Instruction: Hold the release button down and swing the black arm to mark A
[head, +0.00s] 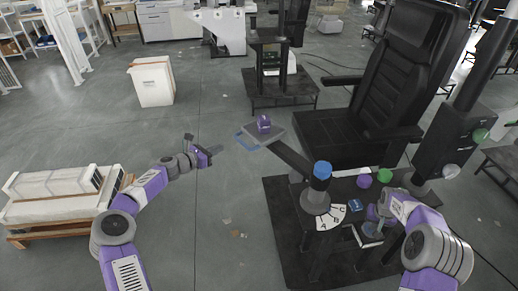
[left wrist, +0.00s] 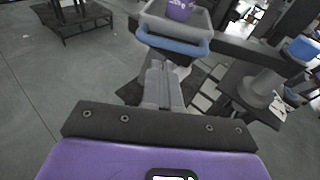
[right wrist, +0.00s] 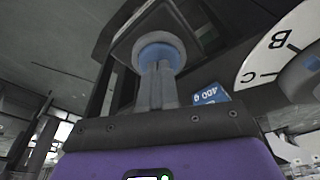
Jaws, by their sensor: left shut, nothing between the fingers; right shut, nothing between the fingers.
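The black arm (head: 291,157) runs from a grey hub with a blue cap (head: 321,170) up and left to a grey tray bearing a purple object (head: 264,124). A blue handle (head: 246,142) is on the tray's near-left edge; it also shows in the left wrist view (left wrist: 172,43). My left gripper (head: 218,149) is shut and empty, just short of the handle. The white dial (head: 330,217) has marks A, B and C. My right gripper (right wrist: 158,75) is shut with its tips at the blue round button (right wrist: 157,50). I cannot tell whether the button is pressed.
A black seat (head: 345,135) stands behind the black bench. Purple and green knobs (head: 384,175) and a blue label (head: 355,205) are near my right gripper. A white bin (head: 151,82) and a loaded pallet (head: 60,195) stand left. The floor around my left gripper is clear.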

